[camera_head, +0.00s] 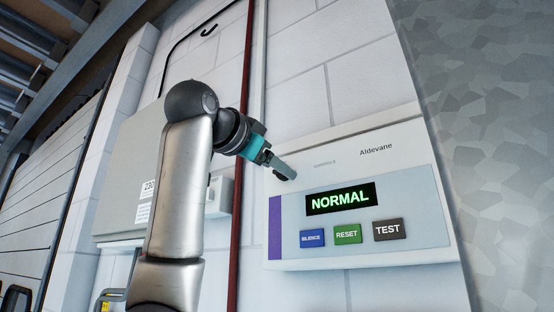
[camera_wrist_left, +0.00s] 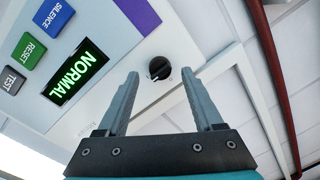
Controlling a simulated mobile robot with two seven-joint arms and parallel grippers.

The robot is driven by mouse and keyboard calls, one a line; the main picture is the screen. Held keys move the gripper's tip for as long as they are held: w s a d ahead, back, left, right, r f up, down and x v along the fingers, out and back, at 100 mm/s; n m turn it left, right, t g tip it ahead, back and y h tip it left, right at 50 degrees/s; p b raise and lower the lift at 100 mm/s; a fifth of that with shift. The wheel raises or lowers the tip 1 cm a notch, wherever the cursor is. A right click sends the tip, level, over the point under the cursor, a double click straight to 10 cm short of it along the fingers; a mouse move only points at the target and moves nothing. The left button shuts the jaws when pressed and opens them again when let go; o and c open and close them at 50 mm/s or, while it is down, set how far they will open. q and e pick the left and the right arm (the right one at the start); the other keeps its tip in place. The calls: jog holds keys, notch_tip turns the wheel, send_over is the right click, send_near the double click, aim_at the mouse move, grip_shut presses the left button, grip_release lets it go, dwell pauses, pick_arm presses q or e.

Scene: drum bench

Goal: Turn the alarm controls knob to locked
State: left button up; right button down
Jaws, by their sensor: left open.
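The alarm panel (camera_head: 408,180) is a pale box on the wall with a green NORMAL display (camera_head: 340,198). In the left wrist view, the black round knob (camera_wrist_left: 159,68) sits on the panel face (camera_wrist_left: 117,92) near its edge. A small pale mark shows on the knob; its setting is too small to read. My left gripper (camera_head: 286,171) is at the panel's upper left in the head view. It is open and empty in the left wrist view (camera_wrist_left: 159,74), with the knob showing between its fingertips. I cannot tell whether they touch the panel. The knob is hidden in the head view.
SILENCE (camera_head: 312,238), RESET (camera_head: 347,234) and TEST (camera_head: 387,230) buttons sit below the display. A red pipe (camera_head: 237,225) runs down the wall left of the panel. A grey cabinet (camera_head: 128,170) stands farther left. A mottled grey surface (camera_head: 490,110) is at the right.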

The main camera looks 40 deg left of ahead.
pick_arm(q)
jog(key=shift+w+a, duration=0.15)
jog(key=shift+w, duration=0.5)
grip_shut()
